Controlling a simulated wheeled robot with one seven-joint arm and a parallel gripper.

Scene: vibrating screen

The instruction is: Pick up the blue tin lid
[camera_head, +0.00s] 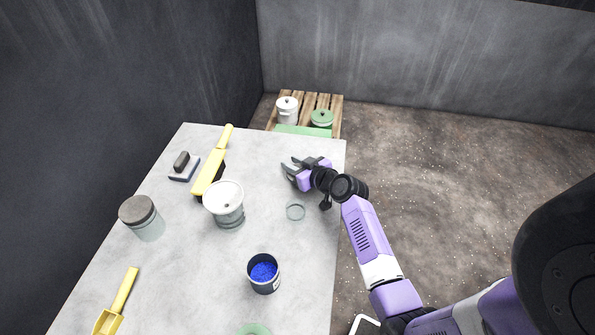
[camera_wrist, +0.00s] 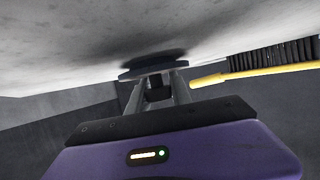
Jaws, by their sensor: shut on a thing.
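My gripper (camera_head: 289,168) is over the far right part of the table, fingers pointing left. In the wrist view, its fingers (camera_wrist: 157,84) are shut on a thin, dark slate-blue disc, the blue tin lid (camera_wrist: 150,70), seen nearly edge-on. The lid is close to the pale tabletop, with a dark shadow beside it; I cannot tell whether it touches. In the head view I cannot make the lid out clearly at the fingers. An open dark blue tin (camera_head: 264,285) with bright blue contents stands nearer the front of the table.
Behind the table, a wooden pallet (camera_head: 310,100) holds pots.

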